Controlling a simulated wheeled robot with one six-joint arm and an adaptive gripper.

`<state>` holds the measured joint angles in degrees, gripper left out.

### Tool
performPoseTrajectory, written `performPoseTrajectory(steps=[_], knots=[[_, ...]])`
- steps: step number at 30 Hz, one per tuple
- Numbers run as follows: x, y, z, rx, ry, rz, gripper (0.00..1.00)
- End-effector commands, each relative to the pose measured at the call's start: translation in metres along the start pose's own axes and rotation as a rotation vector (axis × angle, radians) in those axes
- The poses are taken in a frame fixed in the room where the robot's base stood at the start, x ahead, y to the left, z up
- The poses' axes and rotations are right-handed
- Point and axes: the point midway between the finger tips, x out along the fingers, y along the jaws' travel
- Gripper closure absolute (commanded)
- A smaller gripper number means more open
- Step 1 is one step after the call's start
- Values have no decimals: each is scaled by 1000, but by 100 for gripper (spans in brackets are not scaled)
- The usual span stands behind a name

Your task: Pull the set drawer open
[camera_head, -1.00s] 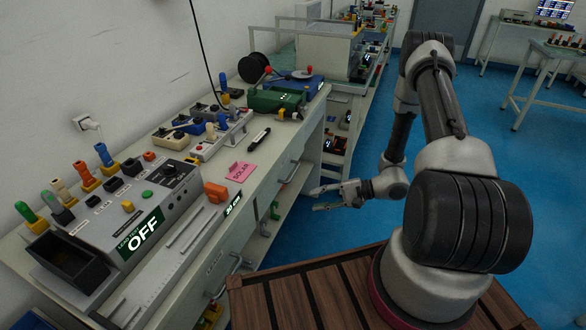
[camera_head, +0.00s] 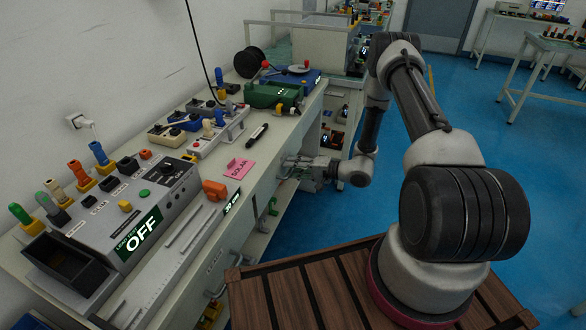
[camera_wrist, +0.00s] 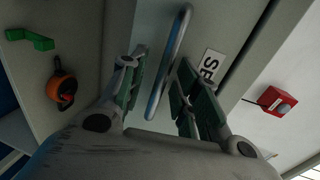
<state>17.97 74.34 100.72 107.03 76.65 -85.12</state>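In the wrist view, the metal bar handle (camera_wrist: 170,62) of a drawer stands out from the drawer front (camera_wrist: 232,28). A white label (camera_wrist: 210,66) beside it reads "SE", with the rest cut off by my finger. My gripper (camera_wrist: 160,82) is open, with one green-padded finger on each side of the handle. Gaps show between the handle and both fingers. In the head view my gripper (camera_head: 293,168) is at the bench front, below the top edge, and hides the handle there.
A second drawer handle (camera_head: 216,290) is nearer on the same bench front. A pink SOLAR note (camera_head: 238,168) and a black marker (camera_head: 257,134) lie on the benchtop. In the wrist view there are a red box (camera_wrist: 276,101), an orange-black knob (camera_wrist: 62,88) and a green hook (camera_wrist: 30,40).

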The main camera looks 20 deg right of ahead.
Motion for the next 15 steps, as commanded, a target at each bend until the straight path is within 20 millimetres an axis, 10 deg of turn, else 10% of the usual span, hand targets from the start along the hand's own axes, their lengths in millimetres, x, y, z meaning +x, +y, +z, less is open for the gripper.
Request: performPoseTrajectory(steps=[8, 15], knots=[[2, 0, 0, 1, -1, 0, 68], [2, 0, 0, 1, -1, 1, 100]])
